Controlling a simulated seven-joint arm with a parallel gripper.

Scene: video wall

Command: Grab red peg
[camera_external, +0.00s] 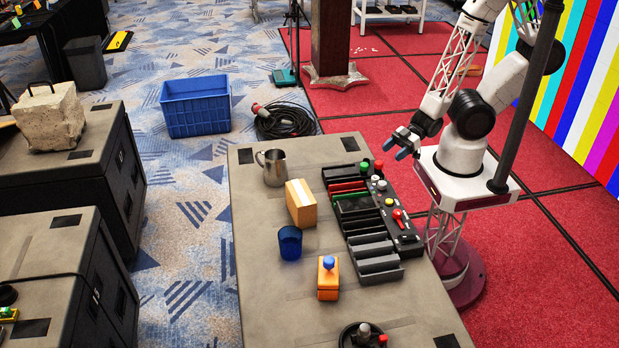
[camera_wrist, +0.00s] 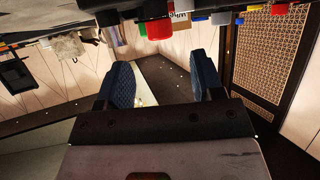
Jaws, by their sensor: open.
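Two red pieces could be the red peg. A red knob (camera_external: 378,165) stands at the far end of the black panel, beside a green knob (camera_external: 364,167). A red piece (camera_external: 397,214) lies or stands farther along the panel, by a yellow part. In the wrist view a red cylinder (camera_wrist: 158,29) shows at the top, next to a green piece (camera_wrist: 145,28); another red piece (camera_wrist: 280,9) is at the upper right. My gripper (camera_external: 397,149) hangs above and right of the panel's far end. Its blue fingers (camera_wrist: 163,78) are apart, with nothing between them.
The table (camera_external: 270,320) holds black slotted trays (camera_external: 375,262), a steel mug (camera_external: 272,168), a cardboard box (camera_external: 301,204), a blue cup (camera_external: 290,243) and an orange block with a blue knob (camera_external: 328,279). A dark pole (camera_external: 525,100) stands beside my arm.

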